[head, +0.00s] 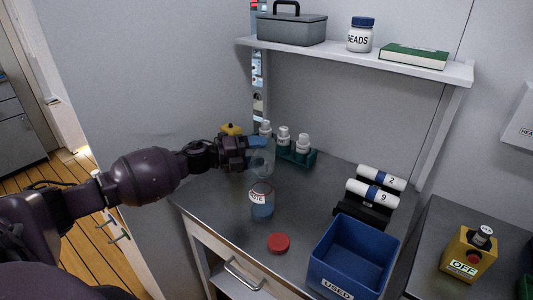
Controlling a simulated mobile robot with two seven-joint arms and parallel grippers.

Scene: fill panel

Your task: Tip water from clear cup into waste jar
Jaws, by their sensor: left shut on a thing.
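My left gripper (250,152) is shut on the clear cup (263,163) and holds it just above the waste jar. The cup is see-through, so its exact tilt and whether water is in it cannot be told. The waste jar (262,210) is clear with a white label and bluish content low down. It stands on the grey counter (220,195) with its top open. A red lid (278,243) lies on the counter in front of the jar. My right gripper is not in view.
A green rack (297,157) with white-capped bottles stands behind. A blue bin marked USED (352,255) and a black holder with two white cylinders (377,189) are to the right. A shelf (355,59) hangs above. A yellow OFF box (468,257) stands far right.

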